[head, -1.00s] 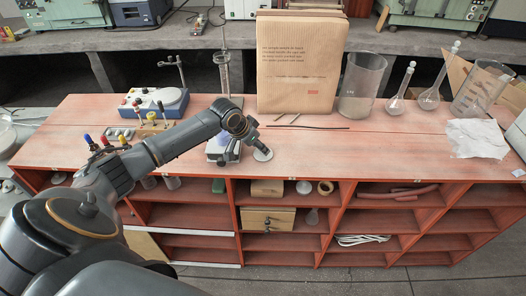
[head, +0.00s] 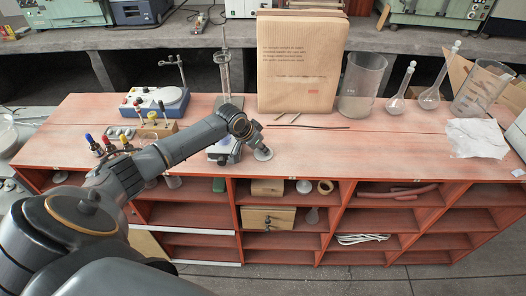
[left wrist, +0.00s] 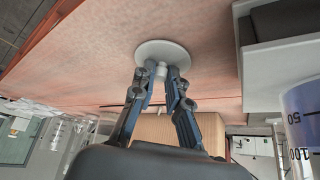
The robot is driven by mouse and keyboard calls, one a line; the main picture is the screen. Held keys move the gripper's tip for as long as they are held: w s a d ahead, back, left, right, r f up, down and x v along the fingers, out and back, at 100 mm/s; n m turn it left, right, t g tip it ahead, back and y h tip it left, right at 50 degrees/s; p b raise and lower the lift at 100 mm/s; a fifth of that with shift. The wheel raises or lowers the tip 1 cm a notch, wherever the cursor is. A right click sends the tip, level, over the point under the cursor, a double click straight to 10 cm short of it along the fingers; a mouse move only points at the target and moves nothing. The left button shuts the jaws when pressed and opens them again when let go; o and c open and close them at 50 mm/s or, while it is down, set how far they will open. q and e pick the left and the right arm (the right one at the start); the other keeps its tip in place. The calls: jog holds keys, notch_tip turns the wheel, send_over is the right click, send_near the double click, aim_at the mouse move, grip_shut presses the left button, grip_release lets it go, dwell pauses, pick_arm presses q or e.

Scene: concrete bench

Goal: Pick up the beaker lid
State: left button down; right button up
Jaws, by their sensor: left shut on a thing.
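The beaker lid (head: 263,155) is a small pale disc at the front middle of the red-topped bench. In the left wrist view the lid (left wrist: 160,47) shows as a round white disc with a short knob. My left gripper (head: 257,146) is shut on that knob, and its fingertips (left wrist: 161,73) meet on either side of it. I cannot tell whether the lid touches the bench or hangs just above it. My right gripper is not in view.
A balance-like device (head: 222,152) stands just left of the lid, partly behind my arm. A brown paper bag (head: 296,65), a tall glass cylinder (head: 361,82) and flasks (head: 396,104) stand at the back. The bench right of the lid is clear.

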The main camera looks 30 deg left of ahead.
aim_at(261, 155)
pick_arm(q)
jog(key=shift+r+b, duration=0.35)
jog(key=shift+r, duration=0.15)
jog(key=shift+s+r+b, duration=0.2)
jog(key=shift+r+b, duration=0.3)
jog(key=shift+r, duration=0.75)
jog(key=s+d+r+p, duration=0.1)
jog(key=s+r, duration=1.1)
jog(key=s, duration=0.1)
jog(key=shift+s+d+r, duration=0.25)
jog(key=shift+d, duration=0.05)
